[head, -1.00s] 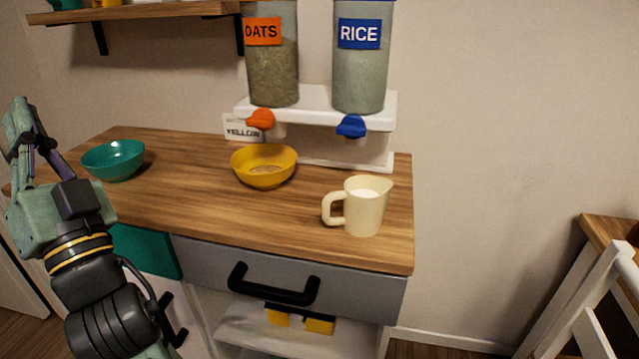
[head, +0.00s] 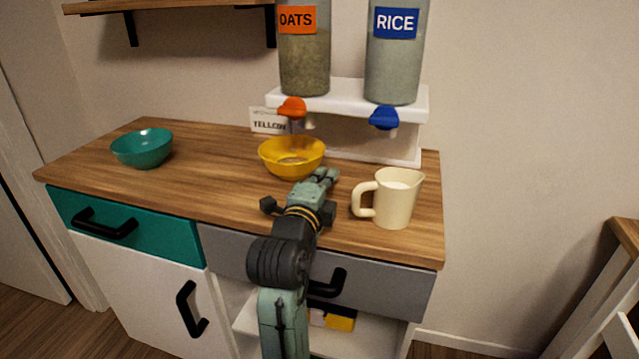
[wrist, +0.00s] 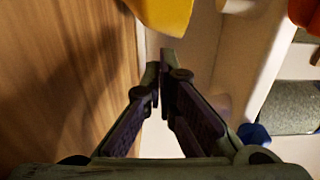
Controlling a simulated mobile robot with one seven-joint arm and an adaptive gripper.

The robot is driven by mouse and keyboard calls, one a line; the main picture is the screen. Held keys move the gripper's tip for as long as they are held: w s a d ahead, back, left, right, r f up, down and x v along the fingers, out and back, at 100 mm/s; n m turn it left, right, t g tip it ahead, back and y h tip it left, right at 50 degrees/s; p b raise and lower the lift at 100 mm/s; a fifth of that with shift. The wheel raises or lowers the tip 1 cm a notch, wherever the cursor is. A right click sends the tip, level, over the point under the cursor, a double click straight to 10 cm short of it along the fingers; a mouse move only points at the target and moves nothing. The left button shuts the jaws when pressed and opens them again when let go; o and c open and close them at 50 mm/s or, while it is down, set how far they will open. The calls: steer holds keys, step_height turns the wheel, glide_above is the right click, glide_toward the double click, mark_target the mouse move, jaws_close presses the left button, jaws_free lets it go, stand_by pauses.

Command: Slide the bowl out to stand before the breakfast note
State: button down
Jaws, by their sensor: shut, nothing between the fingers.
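The yellow bowl (head: 292,158) stands upright on the wooden counter, below the orange-knobbed oats dispenser, with some pale contents. It also shows at the top of the wrist view (wrist: 162,12). The note (head: 268,121), a white card reading roughly "YELLOW", stands behind the bowl to the left, partly hidden by the dispenser. A teal bowl (head: 143,148) stands apart at the left of the counter. My gripper (head: 330,174) is shut and empty, low at the bowl's right front side. In the wrist view its fingertips (wrist: 160,66) meet just short of the yellow bowl; I cannot tell whether they touch it.
A cream jug (head: 394,200) stands close to the right of my gripper. The white dispenser stand (head: 350,142), with oats and rice containers and a blue knob (head: 385,117), is behind. The counter (head: 205,165) is clear between the two bowls.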

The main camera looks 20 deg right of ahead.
mark_target(274, 170)
steer(key=shift+p+x, duration=0.3)
steer(key=shift+x, duration=1.65)
steer(key=w+a+b, duration=0.1)
steer(key=a, duration=0.3)
steer(key=w+a+b, duration=0.1)
steer(key=a, duration=0.2)
steer(key=w+a+b, duration=0.1)
steer(key=a, duration=0.3)
steer(key=shift+a+b, duration=0.35)
steer(key=shift+d, duration=0.1)
